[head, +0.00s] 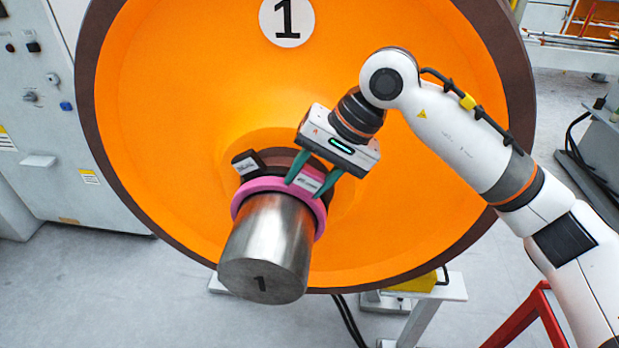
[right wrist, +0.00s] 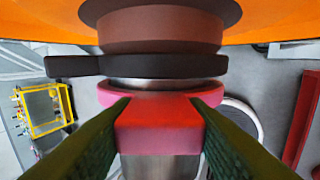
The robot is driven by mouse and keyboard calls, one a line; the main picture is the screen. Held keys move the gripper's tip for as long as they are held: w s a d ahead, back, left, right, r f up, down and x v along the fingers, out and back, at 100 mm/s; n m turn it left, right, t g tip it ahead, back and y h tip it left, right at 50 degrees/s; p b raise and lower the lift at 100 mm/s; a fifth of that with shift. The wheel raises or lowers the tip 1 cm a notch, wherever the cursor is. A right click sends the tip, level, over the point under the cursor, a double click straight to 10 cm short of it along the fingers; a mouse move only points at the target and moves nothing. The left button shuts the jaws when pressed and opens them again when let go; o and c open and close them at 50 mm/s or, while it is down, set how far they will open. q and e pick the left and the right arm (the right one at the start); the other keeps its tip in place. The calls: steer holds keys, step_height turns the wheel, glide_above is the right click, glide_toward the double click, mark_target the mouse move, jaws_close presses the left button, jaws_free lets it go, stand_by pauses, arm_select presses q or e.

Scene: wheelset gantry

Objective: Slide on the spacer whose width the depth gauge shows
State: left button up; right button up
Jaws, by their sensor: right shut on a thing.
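The pink spacer (head: 262,186) is around the steel axle end (head: 262,255), which is marked 1. My right gripper (head: 303,189) is shut on the spacer's raised block, which bears a label too small to read. In the right wrist view the pink block (right wrist: 160,124) sits between the green fingers. Behind the spacer a black ring with a side tab (right wrist: 72,66) is around the axle against the brown hub (right wrist: 160,28). A thin strip of bare steel shows between black ring and spacer. The tab's label (head: 247,165) is unreadable. I cannot identify a depth gauge. My left gripper is out of view.
The large orange wheel (head: 165,110), with a 1 plate (head: 287,20), fills the space behind the axle. A grey cabinet (head: 60,120) stands at left. A red frame (head: 530,315) and a white stand (head: 440,295) are at lower right. The space before the axle end is clear.

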steer(key=shift+w, duration=0.55)
steer(key=o, duration=1.1)
steer(key=shift+o, duration=0.2)
steer(key=b+v, duration=0.2)
steer(key=v, duration=1)
